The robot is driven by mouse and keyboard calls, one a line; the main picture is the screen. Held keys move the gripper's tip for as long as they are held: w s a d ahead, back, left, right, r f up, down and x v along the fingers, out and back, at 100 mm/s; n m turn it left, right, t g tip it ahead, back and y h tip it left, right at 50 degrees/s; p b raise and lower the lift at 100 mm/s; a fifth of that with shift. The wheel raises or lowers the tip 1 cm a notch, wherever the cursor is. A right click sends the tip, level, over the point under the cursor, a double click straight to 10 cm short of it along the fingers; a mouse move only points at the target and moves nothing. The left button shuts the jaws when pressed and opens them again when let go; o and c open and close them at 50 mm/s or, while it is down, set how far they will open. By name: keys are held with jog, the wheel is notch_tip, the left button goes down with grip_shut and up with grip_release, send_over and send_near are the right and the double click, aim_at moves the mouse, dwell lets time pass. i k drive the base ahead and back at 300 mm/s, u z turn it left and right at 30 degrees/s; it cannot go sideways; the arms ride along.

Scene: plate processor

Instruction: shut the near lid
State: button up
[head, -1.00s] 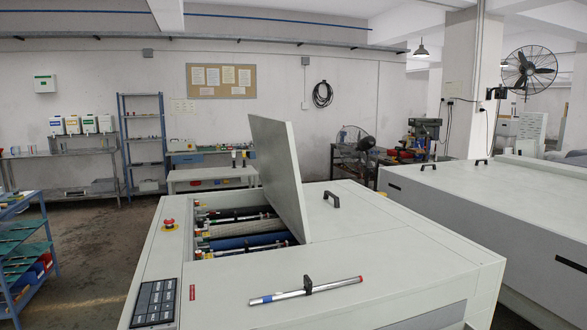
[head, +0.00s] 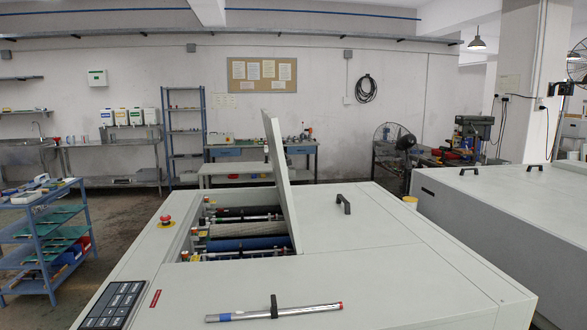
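The near lid (head: 281,184) is a light grey panel on the plate processor (head: 380,260). It stands raised and nearly upright, hinged along the right side of an open bay. In the bay, rollers (head: 240,230) show, dark, pale and blue, with small coloured fittings at their ends. A black handle (head: 343,204) sits on the closed top right of the lid. My gripper is not in the head view, so its state does not show.
A red emergency button (head: 165,220) and a control panel (head: 115,304) are at left. A blue cart (head: 45,235) stands further left. A second grey machine (head: 500,210) stands at right.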

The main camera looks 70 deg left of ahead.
aim_at(282, 163)
jog(key=i, duration=1.25)
jog(key=u, duration=2.95)
